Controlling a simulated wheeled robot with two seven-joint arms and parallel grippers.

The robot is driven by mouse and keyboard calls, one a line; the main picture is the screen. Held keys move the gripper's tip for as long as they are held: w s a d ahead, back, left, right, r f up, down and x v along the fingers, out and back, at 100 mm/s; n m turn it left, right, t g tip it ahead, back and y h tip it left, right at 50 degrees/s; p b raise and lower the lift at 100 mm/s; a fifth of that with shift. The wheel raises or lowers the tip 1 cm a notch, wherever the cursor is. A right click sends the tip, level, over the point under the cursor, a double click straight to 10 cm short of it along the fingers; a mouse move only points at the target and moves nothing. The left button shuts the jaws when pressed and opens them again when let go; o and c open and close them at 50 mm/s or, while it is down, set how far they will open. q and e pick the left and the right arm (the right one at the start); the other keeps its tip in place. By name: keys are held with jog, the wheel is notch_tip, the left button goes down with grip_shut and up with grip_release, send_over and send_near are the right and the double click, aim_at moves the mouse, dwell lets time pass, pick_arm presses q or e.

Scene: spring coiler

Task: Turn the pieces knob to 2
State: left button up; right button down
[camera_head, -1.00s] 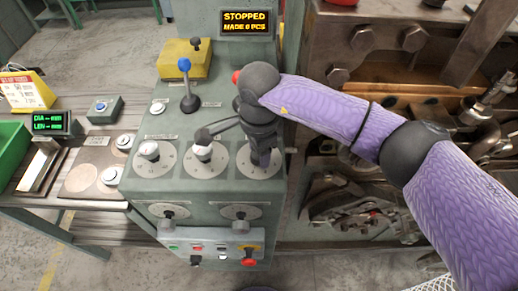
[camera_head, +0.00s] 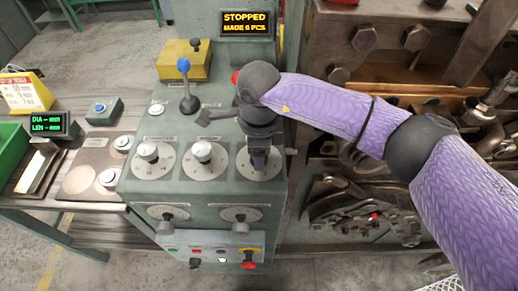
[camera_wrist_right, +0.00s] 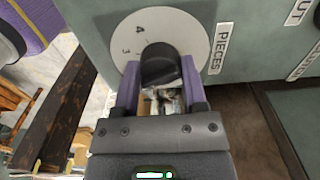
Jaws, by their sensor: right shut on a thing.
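The pieces knob (camera_wrist_right: 160,66) is a black knob on a round pale dial (camera_wrist_right: 150,32) labelled PIECES in the right wrist view. The numbers 4 and 3 show on the dial; the rest of the scale is hidden. My right gripper (camera_wrist_right: 158,92) is shut on the knob, with a finger on each side of it. In the head view, my right gripper (camera_head: 259,160) points down at the rightmost dial (camera_head: 243,168) of the row, and it hides the knob there. My left gripper is not in view.
Two more dials with pale-topped knobs (camera_head: 148,152) (camera_head: 203,151) stand left in the same row. A blue-topped lever (camera_head: 187,85) rises behind them. The display (camera_head: 246,22) reads STOPPED, MADE 6 PCS. A machine with bolts and metal parts (camera_head: 365,40) is at the right.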

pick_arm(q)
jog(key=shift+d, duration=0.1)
pick_arm(e)
jog(key=shift+c, duration=1.2)
grip_release()
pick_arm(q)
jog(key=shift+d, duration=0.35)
pick_arm(e)
jog(key=shift+o, duration=0.5)
notch_tip(320, 180, up, 10)
jog(key=shift+r+p, duration=0.1)
jog(key=shift+p, duration=0.2)
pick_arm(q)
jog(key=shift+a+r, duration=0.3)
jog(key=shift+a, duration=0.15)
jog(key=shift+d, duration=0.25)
